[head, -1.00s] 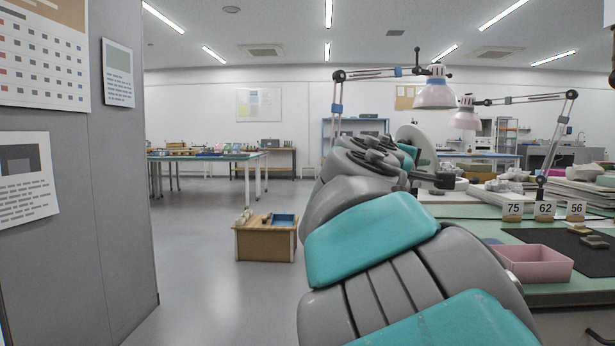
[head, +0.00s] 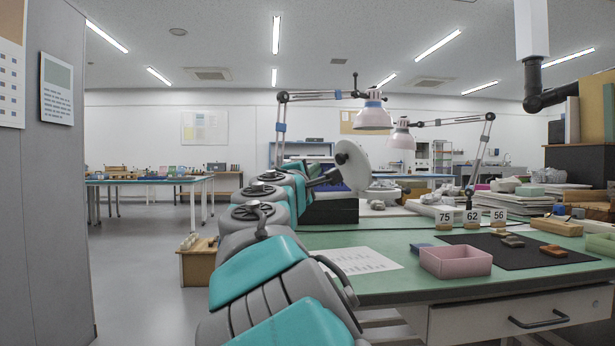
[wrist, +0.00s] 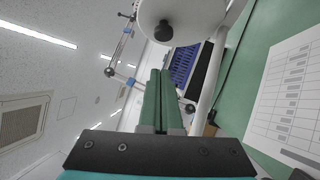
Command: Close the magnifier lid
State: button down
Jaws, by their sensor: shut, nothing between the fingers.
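The magnifier lid seems to be the white round disc (head: 354,168) standing raised and tilted over the bench, just beyond the end of my arm. In the wrist view the white disc (wrist: 193,16) fills part of the top edge, with a dark round knob (wrist: 163,31) on its near face. My gripper (wrist: 160,73) is shut and empty, its green fingers together and pointing towards the disc, below the knob in the picture. I see a gap in the picture but cannot tell the distance.
A green bench (head: 390,290) holds a printed sheet (head: 361,261), a pink tray (head: 456,262), a black mat (head: 500,262) with sherds, and number cards (head: 471,217). Two lamps (head: 373,117) hang above. A grey partition (head: 60,200) stands left. Open floor (head: 140,270) lies between.

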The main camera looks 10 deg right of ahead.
aim_at(347, 168)
jog(key=shift+w+d+r, duration=0.25)
jog(key=shift+w+d, duration=0.25)
jog(key=shift+d, duration=0.2)
jog(key=shift+w+d+r, duration=0.25)
jog(key=shift+w+d, duration=0.2)
jog(key=shift+d, duration=0.3)
jog(key=shift+w+d+r, duration=0.25)
jog(key=shift+w+d, duration=0.25)
jog(key=shift+d, duration=0.2)
jog(key=shift+r, duration=0.15)
